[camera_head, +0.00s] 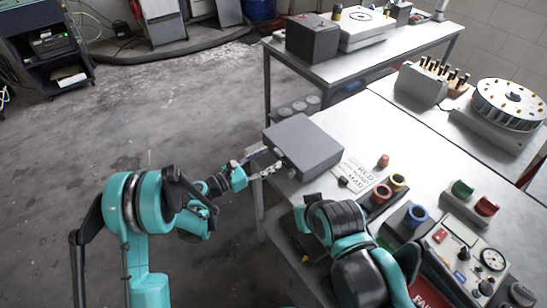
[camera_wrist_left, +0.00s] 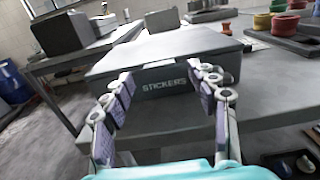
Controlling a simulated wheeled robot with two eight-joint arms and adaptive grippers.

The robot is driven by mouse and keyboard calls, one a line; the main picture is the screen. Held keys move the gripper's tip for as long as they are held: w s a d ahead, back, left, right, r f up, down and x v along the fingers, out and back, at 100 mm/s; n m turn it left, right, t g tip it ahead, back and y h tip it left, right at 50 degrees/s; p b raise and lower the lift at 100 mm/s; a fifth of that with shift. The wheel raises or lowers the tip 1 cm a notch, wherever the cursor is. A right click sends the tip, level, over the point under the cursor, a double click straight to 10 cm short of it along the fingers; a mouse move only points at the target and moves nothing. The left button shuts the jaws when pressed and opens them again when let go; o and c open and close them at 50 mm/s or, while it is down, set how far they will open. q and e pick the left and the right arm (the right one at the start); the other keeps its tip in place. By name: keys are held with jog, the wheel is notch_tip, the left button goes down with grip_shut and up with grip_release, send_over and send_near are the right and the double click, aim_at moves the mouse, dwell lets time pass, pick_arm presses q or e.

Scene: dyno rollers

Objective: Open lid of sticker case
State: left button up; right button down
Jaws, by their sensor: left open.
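The sticker case (camera_head: 305,138) is a grey box at the near left corner of the workbench, with its flat lid down. In the left wrist view its front (camera_wrist_left: 180,98) carries the word STICKERS, and the lid edge sits above it. My left gripper (camera_head: 264,164) is beside the front left of the case. In the left wrist view the gripper (camera_wrist_left: 161,74) is open, its fingers spread either side of the label and nothing between them. Whether the fingertips touch the case I cannot tell. My right arm reaches in from the bottom, but its gripper does not show.
On the workbench (camera_head: 392,135) right of the case lie a lettered plate (camera_head: 360,178) and several coloured ring holders, one with a blue ring (camera_head: 416,215). A round slotted drum (camera_head: 508,100) stands at the back right. A second table (camera_head: 385,42) is behind. Floor on the left is open.

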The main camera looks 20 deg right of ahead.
pick_arm(q)
jog(key=shift+x, duration=1.2)
jog(key=shift+a, duration=0.1)
jog(key=shift+c, duration=0.3)
